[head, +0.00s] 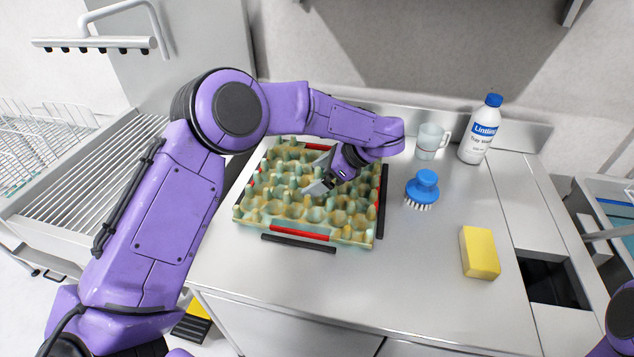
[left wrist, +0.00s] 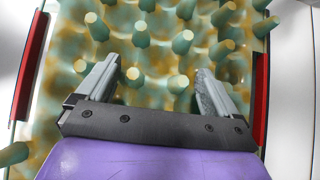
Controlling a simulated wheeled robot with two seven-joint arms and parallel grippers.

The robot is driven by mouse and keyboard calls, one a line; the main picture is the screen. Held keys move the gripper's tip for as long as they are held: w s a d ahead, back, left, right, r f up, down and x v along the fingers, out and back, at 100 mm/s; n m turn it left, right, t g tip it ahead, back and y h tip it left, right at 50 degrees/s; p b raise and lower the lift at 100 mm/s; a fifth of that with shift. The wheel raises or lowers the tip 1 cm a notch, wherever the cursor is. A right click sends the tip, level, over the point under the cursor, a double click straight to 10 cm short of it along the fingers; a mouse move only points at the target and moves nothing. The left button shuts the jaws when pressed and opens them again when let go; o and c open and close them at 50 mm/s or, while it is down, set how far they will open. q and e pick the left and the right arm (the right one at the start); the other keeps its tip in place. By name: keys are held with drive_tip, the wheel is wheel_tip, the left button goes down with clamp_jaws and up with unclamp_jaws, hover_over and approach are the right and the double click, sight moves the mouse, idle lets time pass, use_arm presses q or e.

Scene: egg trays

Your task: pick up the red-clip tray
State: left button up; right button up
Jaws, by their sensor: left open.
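The red-clip tray (head: 247,224) is a mottled green and tan egg tray with many pegs and red strips along its edges. It lies on the steel counter, partly hidden by my left arm. My left gripper (head: 318,184) is open over the middle of the tray. In the left wrist view, the parted fingers of my left gripper (left wrist: 157,70) point across the pegs of the tray (left wrist: 160,65), with nothing clearly between them. Whether they touch the tray I cannot tell. Red clips show at the tray's left and right sides there. My right gripper is not in view.
Black bars (head: 298,243) lie along the tray's front and right edges. Right of it are a blue brush (head: 424,185), a cup (head: 431,140), a white bottle (head: 481,135) and a yellow sponge (head: 480,252). Counter in front of the tray is clear. A ribbed drainboard (head: 85,180) is at left.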

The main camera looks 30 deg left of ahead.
use_arm(q)
drive_tip(key=shift+s+a+f, duration=0.45)
drive_tip(key=shift+s+a, duration=0.1)
drive_tip(key=shift+a, duration=0.05)
drive_tip(key=shift+w+a+f, duration=0.15)
drive_tip(key=shift+a+f, duration=0.1)
drive_tip(key=shift+d, duration=0.1)
drive_tip(key=c, duration=1)
drive_tip(key=shift+r, duration=0.1)
drive_tip(key=shift+c, duration=0.6)
drive_tip(key=shift+r, duration=0.1)
